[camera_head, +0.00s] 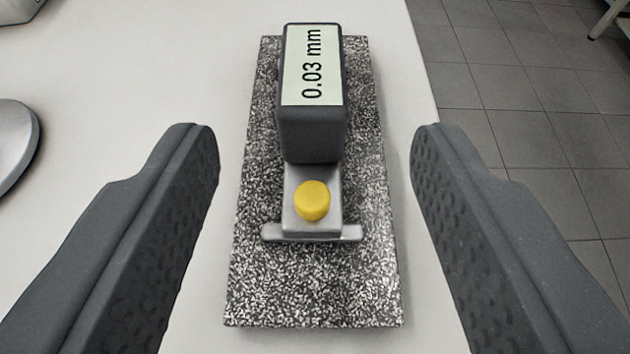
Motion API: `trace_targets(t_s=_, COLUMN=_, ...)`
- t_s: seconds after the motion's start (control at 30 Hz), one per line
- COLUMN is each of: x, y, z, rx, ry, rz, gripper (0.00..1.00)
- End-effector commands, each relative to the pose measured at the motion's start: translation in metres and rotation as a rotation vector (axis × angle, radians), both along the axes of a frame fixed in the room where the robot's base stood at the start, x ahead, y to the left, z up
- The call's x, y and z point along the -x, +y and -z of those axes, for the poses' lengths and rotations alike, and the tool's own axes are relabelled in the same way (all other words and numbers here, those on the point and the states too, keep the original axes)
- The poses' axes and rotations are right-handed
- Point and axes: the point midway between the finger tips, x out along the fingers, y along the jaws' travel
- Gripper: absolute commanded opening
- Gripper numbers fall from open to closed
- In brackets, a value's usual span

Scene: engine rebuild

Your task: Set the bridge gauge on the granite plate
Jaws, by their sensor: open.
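The bridge gauge (312,128) stands upright on the speckled granite plate (312,292). It has a dark housing, a display reading "0.03 mm", a yellow button and a metal foot bar at its near end. The foot bar lies across the plate, inside its long edges. The gauge's far underside is hidden by its housing. My gripper (314,150) is open, with one finger to the left and one to the right of the plate and gauge. Nothing is between the fingers in contact with them; clear gaps show on both sides of the gauge.
The plate lies on a pale worktop (150,75), whose right edge runs close to the plate. Beyond that edge is a grey tiled floor (530,110). A round metal object (14,145) sits at the left picture edge. The worktop left of the plate is mostly clear.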

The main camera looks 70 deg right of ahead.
Motion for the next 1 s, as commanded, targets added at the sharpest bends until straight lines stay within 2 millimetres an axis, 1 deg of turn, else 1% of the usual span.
trace_targets(t_s=0.1, x=0.002, y=0.004, z=-0.002, rx=-0.001, ry=0.0, rz=0.0, gripper=0.51)
trace_targets(t_s=0.37, x=0.001, y=0.005, z=-0.003, rx=-0.003, ry=-0.004, rz=-0.003, gripper=0.51)
trace_targets(t_s=0.47, x=-0.013, y=0.013, z=-0.017, rx=-0.018, ry=-0.039, rz=-0.044, gripper=0.51)
trace_targets(t_s=0.53, x=-0.035, y=0.029, z=-0.038, rx=-0.046, ry=-0.091, rz=-0.114, gripper=0.51)
trace_targets(t_s=0.57, x=-0.046, y=0.037, z=-0.05, rx=-0.059, ry=-0.117, rz=-0.153, gripper=0.51)
trace_targets(t_s=0.6, x=-0.062, y=0.051, z=-0.071, rx=-0.078, ry=-0.156, rz=-0.214, gripper=0.51)
trace_targets(t_s=0.67, x=-0.084, y=0.076, z=-0.108, rx=-0.107, ry=-0.215, rz=-0.316, gripper=0.51)
trace_targets(t_s=0.7, x=-0.096, y=0.095, z=-0.132, rx=-0.126, ry=-0.246, rz=-0.39, gripper=0.51)
trace_targets(t_s=0.77, x=-0.109, y=0.124, z=-0.172, rx=-0.145, ry=-0.289, rz=-0.499, gripper=0.51)
trace_targets(t_s=0.8, x=-0.115, y=0.143, z=-0.197, rx=-0.156, ry=-0.311, rz=-0.567, gripper=0.51)
trace_targets(t_s=0.87, x=-0.117, y=0.17, z=-0.238, rx=-0.162, ry=-0.339, rz=-0.669, gripper=0.51)
trace_targets(t_s=0.9, x=-0.116, y=0.188, z=-0.262, rx=-0.163, ry=-0.348, rz=-0.733, gripper=0.51)
trace_targets(t_s=0.97, x=-0.109, y=0.214, z=-0.298, rx=-0.162, ry=-0.357, rz=-0.825, gripper=0.51)
trace_targets(t_s=1.0, x=-0.103, y=0.23, z=-0.321, rx=-0.157, ry=-0.357, rz=-0.882, gripper=0.51)
